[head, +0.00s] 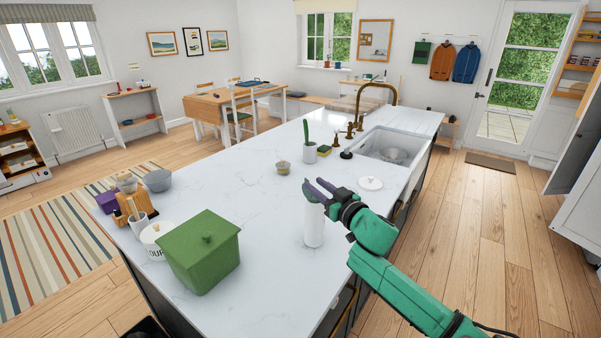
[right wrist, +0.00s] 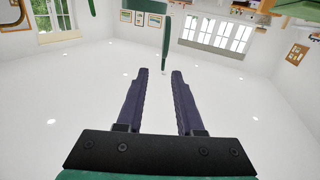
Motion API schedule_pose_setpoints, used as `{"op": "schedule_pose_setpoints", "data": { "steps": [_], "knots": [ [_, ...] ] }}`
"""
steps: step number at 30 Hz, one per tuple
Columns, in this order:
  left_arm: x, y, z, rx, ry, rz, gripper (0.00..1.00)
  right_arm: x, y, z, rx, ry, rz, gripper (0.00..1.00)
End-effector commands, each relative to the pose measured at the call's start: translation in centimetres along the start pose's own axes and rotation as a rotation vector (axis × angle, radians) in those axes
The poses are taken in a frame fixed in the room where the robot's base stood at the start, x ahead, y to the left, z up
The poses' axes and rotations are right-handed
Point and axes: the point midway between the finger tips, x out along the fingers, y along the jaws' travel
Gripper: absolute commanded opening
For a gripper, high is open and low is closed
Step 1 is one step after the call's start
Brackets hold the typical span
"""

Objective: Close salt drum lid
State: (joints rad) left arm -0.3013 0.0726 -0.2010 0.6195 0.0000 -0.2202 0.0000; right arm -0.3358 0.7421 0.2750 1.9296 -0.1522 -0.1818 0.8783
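A plain white cylinder (head: 314,226) stands upright on the island counter, in front of my right arm. It may be the salt drum, but I can read no label on it. My right gripper (head: 313,187) is at its top in the head view, and its fingers hide part of the rim. In the right wrist view the two dark fingers (right wrist: 160,80) are apart with nothing between them. A round white lid with a knob (head: 370,184) lies on the counter right of the gripper. I cannot tell which container it belongs to. My left gripper is not in view.
A green lidded box (head: 201,255) and a white flour tin (head: 155,241) stand at the counter's left. The counter's middle (head: 260,210) is clear.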

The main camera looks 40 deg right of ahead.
Motion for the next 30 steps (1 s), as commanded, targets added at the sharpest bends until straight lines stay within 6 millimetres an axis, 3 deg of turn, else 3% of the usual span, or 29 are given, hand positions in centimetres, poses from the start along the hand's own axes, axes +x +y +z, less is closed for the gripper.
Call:
{"op": "schedule_pose_setpoints", "data": {
  "steps": [6,10,21,24,30],
  "knots": [
    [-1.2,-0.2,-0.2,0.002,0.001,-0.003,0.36,4.6,0.1,-0.4,0.000,0.002,0.002,0.36],
    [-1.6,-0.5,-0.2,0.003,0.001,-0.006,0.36,6.6,0.1,-0.2,0.001,0.000,0.002,0.36],
    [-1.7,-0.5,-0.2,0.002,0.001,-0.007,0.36,7.6,0.0,0.1,-0.001,-0.001,0.000,0.36],
    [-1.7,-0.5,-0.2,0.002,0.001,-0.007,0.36,7.6,0.0,0.1,-0.001,-0.002,0.000,0.00],
    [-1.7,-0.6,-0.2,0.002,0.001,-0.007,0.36,7.6,0.0,0.1,-0.001,-0.002,0.000,0.00]
  ]
}}
